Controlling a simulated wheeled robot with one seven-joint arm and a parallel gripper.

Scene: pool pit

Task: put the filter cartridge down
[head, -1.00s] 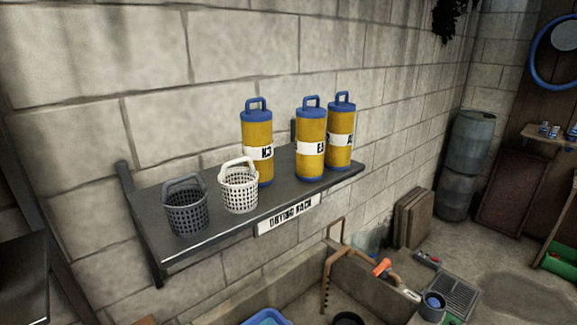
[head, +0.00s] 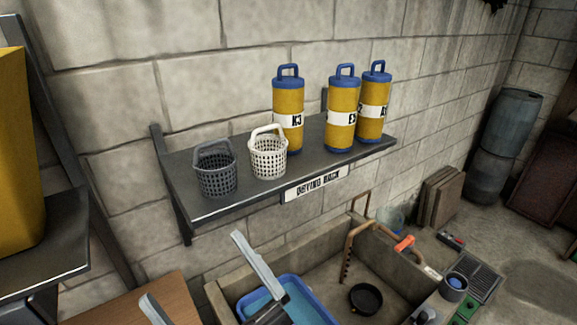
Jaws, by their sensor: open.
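Three yellow filter cartridges with blue caps and handles stand upright on the dark wall shelf (head: 235,205), whose plate reads "DRYING RACK". The K3 cartridge (head: 288,98) is behind the white basket. The E-labelled cartridge (head: 341,95) and the A-labelled cartridge (head: 376,90) stand close together towards the right end; their labels are partly hidden. My gripper (head: 192,266) is open at the bottom of the head view, its fingers spread wide with nothing seen between them. It appears in front of and below the shelf, apart from the cartridges.
A grey basket (head: 216,175) and a white basket (head: 268,158) stand on the shelf's left part. Below is a concrete trough (head: 330,262) with a blue tub (head: 318,303) and a black pan (head: 366,298). A large yellow object (head: 12,150) stands on a dark surface at left.

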